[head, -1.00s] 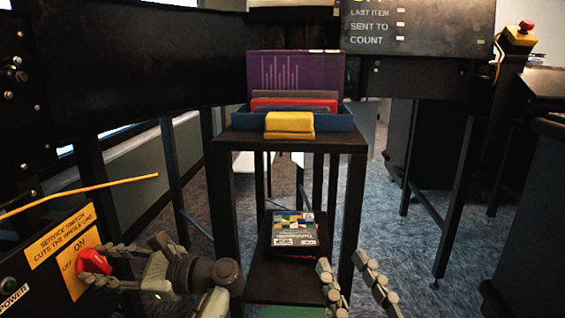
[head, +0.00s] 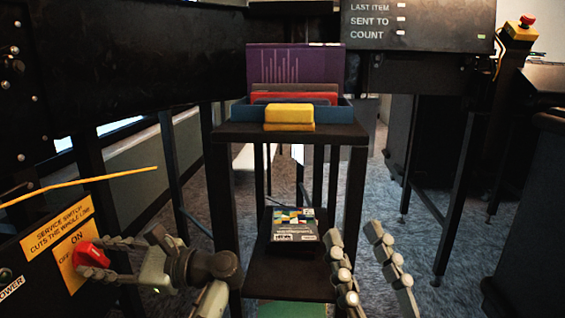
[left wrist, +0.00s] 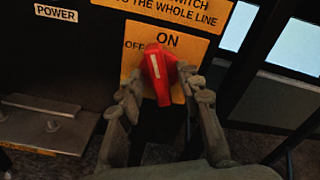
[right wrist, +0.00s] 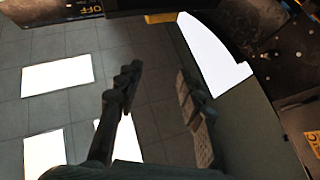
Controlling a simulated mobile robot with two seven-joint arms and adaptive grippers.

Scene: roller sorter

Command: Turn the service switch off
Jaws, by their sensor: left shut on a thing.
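The service switch is a red knob (head: 91,254) on a yellow plate on the dark panel at the left. It also shows in the left wrist view (left wrist: 158,75), where its white mark points up and slightly left, between the words OFF and ON. My left gripper (head: 98,260) has its fingers on either side of the knob and is shut on it; both fingers show in the left wrist view (left wrist: 161,88). My right gripper (head: 366,252) is open and empty, in front of the shelf stand; its fingers stand apart in the right wrist view (right wrist: 158,80).
A dark stand (head: 232,131) in the middle carries a blue tray (head: 240,113) with a yellow block (head: 289,113) in front. A dark box (head: 294,225) lies on its lower shelf. A yellow rod (head: 100,183) sticks out above the panel. A red-topped emergency button (head: 527,20) is at the far right.

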